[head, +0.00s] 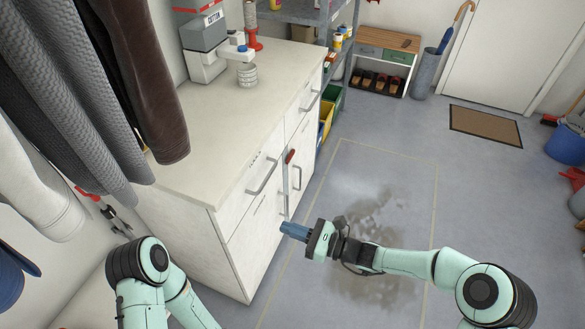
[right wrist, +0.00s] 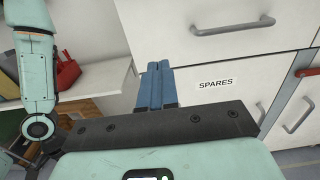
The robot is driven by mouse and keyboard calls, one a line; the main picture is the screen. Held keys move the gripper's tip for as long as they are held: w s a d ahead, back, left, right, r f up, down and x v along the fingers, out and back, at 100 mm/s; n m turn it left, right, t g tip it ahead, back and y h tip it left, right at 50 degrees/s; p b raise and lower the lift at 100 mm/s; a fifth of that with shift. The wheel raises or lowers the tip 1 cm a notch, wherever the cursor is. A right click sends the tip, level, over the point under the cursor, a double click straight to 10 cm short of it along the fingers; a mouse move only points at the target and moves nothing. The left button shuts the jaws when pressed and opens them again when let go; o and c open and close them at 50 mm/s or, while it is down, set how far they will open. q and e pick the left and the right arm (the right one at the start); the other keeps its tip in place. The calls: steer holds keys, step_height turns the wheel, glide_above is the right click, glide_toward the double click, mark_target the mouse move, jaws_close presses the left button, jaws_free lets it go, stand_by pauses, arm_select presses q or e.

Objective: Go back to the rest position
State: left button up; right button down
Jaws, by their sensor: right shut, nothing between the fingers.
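My right gripper (head: 284,229) is stretched out in front of the white cabinet, with its blue fingers pointing at the cabinet front. In the right wrist view its two blue fingers (right wrist: 156,86) are together with nothing between them. They are near a cabinet front that bears a SPARES label (right wrist: 216,83); whether they touch it I cannot tell. My left arm (head: 150,275) shows at the lower left of the head view, bent, and its gripper is out of the picture.
The white cabinet (head: 190,185) carries a grey machine (head: 205,45) on top. Dark clothes (head: 150,70) hang at the left. A dark stain (head: 365,285) marks the floor under my right arm. The floor on the right is mostly clear, with a doormat (head: 485,126) by the door.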

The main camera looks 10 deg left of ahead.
steer(key=shift+s, duration=0.1)
steer(key=s+d+f+n+g+h+p, duration=0.3)
steer(key=s+f+h+p, duration=0.1)
steer(key=s+f, duration=0.35)
steer(key=s+d+f+n+g+h+p, duration=0.3)
steer(key=s+f, duration=0.3)
steer(key=s, duration=0.3)
arm_select(q)
steer(key=s+d+r+g+p, duration=0.1)
steer(key=r+p, duration=0.3)
steer(key=r, duration=0.4)
steer(key=s+r+g+p, duration=0.1)
steer(key=s+r+p, duration=0.1)
steer(key=r+p, duration=0.3)
steer(key=shift+s+d+r+h, duration=0.3)
steer(key=shift+d+r, duration=0.1)
steer(key=shift+r, duration=1.2)
arm_select(e)
steer(key=s+d+n+h, duration=0.6)
steer(key=s+d+n, duration=0.5)
steer(key=s, duration=0.1)
steer(key=shift+s+d+f+h, duration=0.25)
steer(key=shift+d+f+h, duration=0.1)
steer(key=shift+f+h, duration=0.1)
